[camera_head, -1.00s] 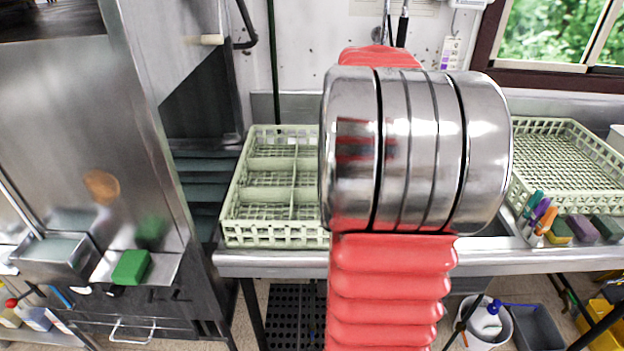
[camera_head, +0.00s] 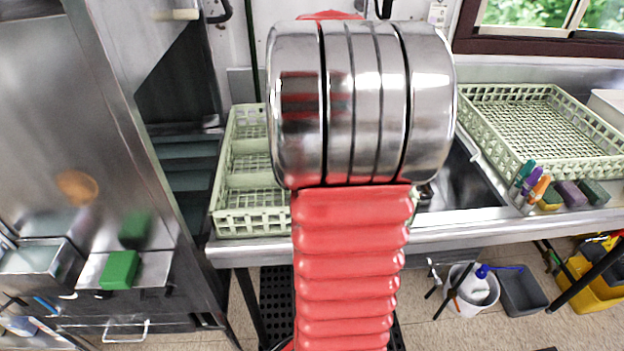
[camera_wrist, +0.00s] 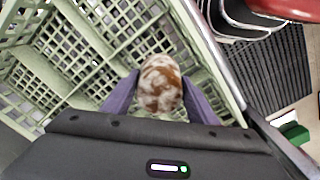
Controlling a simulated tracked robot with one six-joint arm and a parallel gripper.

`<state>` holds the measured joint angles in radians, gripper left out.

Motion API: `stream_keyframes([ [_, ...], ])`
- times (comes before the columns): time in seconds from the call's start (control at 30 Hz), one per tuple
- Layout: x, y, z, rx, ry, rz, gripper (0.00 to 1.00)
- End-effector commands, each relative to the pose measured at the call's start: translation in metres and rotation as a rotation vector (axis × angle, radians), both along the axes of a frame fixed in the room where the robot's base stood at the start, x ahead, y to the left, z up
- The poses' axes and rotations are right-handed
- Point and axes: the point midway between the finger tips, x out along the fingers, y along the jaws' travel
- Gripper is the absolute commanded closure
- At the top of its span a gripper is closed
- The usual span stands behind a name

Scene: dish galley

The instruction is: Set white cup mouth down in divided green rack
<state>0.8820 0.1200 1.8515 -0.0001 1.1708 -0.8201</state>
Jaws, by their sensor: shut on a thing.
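My gripper (camera_wrist: 160,98) is shut on a white cup (camera_wrist: 160,82) with brown stains, its purple fingers on either side of it. Which way the cup's mouth faces is not clear. In the wrist view the cup is in front of the divided green rack (camera_wrist: 204,52), close to its right wall. Their gap in height cannot be told. In the head view this pale green rack (camera_head: 250,222) sits on the steel counter, left of my arm. My arm hides its right part, and my gripper and the cup are hidden there.
A second green rack (camera_head: 545,110) stands right of the sink (camera_head: 470,185), with markers (camera_head: 532,185) and sponges (camera_head: 570,195) in front. A steel machine (camera_head: 60,130) stands at left, with a green block (camera_head: 120,270) near it. A bucket (camera_head: 470,288) is below the counter.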

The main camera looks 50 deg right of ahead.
Motion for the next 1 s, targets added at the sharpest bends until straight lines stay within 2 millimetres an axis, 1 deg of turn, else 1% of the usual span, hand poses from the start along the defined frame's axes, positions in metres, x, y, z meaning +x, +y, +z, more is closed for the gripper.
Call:
stream_keyframes([
  [0.03, -0.001, 0.000, -0.010, 0.002, 0.002, -0.001, 0.70],
  [0.1, -0.001, 0.000, -0.022, 0.002, 0.002, -0.001, 0.70],
  [0.23, -0.001, 0.000, -0.038, 0.002, 0.001, -0.001, 0.70],
  [0.33, 0.000, -0.001, -0.042, 0.000, 0.000, -0.001, 0.70],
  [0.67, -0.001, -0.001, -0.045, 0.000, 0.000, -0.002, 0.70],
  [0.77, -0.001, 0.000, -0.055, 0.002, 0.002, -0.002, 0.70],
  [0.9, -0.001, -0.001, -0.073, 0.001, 0.001, -0.002, 0.70],
  [1.0, -0.001, -0.001, -0.079, 0.001, 0.001, -0.003, 0.70],
])
